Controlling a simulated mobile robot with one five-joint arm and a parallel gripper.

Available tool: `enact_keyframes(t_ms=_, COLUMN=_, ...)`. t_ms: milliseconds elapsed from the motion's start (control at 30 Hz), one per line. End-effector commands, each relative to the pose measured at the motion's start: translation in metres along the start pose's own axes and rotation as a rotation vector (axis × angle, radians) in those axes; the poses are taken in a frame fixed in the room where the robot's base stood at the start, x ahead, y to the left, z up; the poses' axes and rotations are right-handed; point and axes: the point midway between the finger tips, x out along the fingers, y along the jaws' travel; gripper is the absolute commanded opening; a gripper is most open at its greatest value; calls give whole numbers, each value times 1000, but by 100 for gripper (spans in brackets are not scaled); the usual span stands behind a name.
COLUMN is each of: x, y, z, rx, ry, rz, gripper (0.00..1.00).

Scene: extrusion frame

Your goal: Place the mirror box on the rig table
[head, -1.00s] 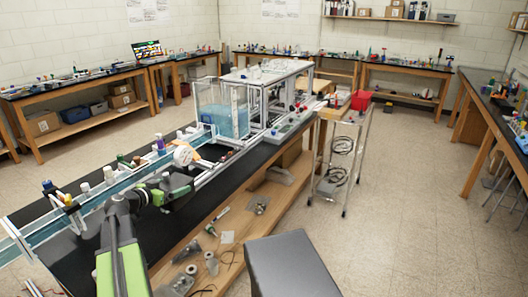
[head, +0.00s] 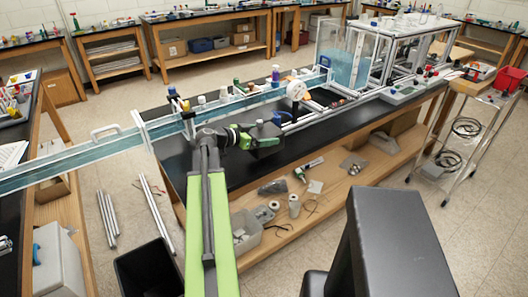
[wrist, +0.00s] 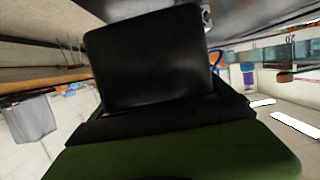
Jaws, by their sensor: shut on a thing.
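My gripper (head: 252,138) is over the near edge of the rig table (head: 213,165), a long black-topped bench with a wooden lower shelf. In the head view a small dark block (head: 267,140) is at its end, partly mixed in outline with the gripper's green and black parts. In the wrist view a plain black box-like thing (wrist: 150,60) fills the middle, right in front of the green gripper body; I take it as the mirror box. The gripper is shut on it. The fingertips and any mirror face are hidden. I cannot tell whether the block touches the tabletop.
A blue-glass rail (head: 90,165) runs along the table's far side, with bottles and a white disc (head: 297,90) by it. A clear tank (head: 345,62) and an extrusion frame stand farther right. A wire cart (head: 465,135) is at right; a black bin (head: 150,270) is below left.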

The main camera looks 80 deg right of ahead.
Motion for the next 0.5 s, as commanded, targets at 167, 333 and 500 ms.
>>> enact_keyframes(t_ms=167, x=-5, y=-2, z=5, rx=0, ry=1, rz=1, gripper=38)
enact_keyframes(t_ms=333, x=1, y=-2, z=23, rx=0, ry=1, rz=1, gripper=38)
enact_keyframes(t_ms=500, x=9, y=-2, z=47, rx=0, ry=1, rz=1, gripper=38)
